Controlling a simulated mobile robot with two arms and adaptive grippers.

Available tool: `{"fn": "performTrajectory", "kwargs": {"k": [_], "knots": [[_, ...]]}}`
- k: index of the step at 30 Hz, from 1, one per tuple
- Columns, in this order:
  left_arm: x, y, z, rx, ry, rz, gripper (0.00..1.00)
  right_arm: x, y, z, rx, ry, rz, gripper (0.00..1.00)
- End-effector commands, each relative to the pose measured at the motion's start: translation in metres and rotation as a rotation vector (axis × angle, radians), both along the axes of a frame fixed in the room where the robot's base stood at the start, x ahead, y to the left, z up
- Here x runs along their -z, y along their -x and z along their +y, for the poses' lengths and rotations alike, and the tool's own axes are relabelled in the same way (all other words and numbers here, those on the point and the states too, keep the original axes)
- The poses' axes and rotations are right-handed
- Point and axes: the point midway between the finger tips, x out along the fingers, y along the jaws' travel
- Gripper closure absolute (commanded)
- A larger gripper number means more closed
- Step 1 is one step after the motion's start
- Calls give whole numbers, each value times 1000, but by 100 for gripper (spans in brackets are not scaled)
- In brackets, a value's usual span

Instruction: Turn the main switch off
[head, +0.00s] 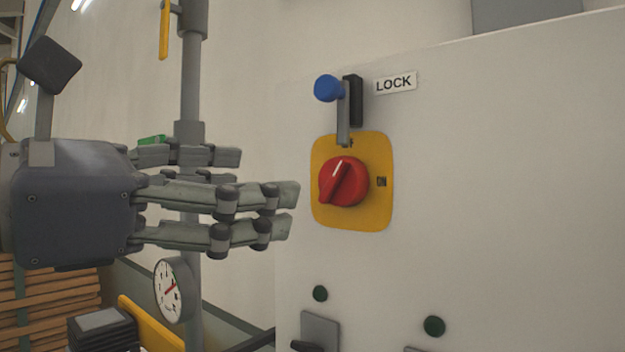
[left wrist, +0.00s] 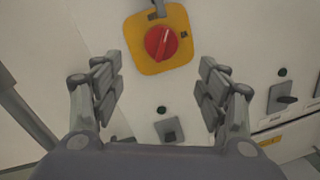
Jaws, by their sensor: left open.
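The main switch is a red rotary knob (head: 344,182) on a yellow plate (head: 380,212) on the pale panel. The knob's white mark points up and slightly right. Above it, a grey lever with a blue knob (head: 327,88) hangs beside a LOCK label (head: 396,83); the lever's lower end overlaps the plate's top edge. My left gripper (head: 285,208) is open and empty, left of the red knob and apart from it. In the left wrist view the red knob (left wrist: 161,42) lies ahead, above and between the open fingers (left wrist: 160,92). My right gripper is not in view.
Below the plate are green buttons (head: 320,293) and a smaller switch plate (head: 320,329). A grey pipe (head: 191,90) and a round gauge (head: 174,290) stand left of the panel. Stacked wood (head: 45,305) lies at lower left. The panel right of the plate is bare.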

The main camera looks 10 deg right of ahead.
Motion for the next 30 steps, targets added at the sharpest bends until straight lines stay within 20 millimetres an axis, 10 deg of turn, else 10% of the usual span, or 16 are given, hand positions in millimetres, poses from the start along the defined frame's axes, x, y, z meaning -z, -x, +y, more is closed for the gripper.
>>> {"fn": "performTrajectory", "kwargs": {"k": [15,30], "knots": [[-3,-53,-68,3,-3,3,33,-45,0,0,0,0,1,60],[0,-65,-82,2,-3,-1,33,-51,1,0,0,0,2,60]]}}
